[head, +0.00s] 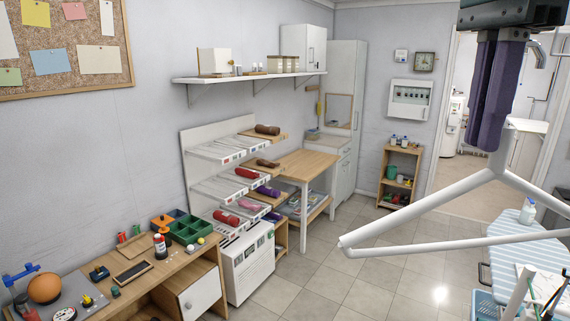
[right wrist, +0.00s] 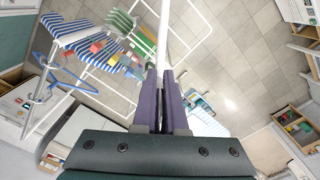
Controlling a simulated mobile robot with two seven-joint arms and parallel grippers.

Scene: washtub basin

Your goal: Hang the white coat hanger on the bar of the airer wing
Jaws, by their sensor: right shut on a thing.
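The white coat hanger (head: 440,205) hangs at the right of the head view. Its long arm reaches left and its lower bar runs out past the right edge. My right gripper (head: 493,140), with purple fingers, points down and is shut on the hanger near its top; the fingers hide the hook. In the right wrist view the hanger (right wrist: 164,35) shows as a white bar running up from between the gripper fingers (right wrist: 161,85). White rods that look like the airer (right wrist: 97,77) lie left of the hanger, apart from it in the picture. My left gripper is out of view.
A striped blue-and-white board (head: 520,245) stands at the lower right with a bottle (head: 527,212) on it. Striped cloth (right wrist: 80,35), coloured pegs and a blue hanger (right wrist: 62,72) show in the right wrist view. The tiled floor (head: 375,275) is open mid-room.

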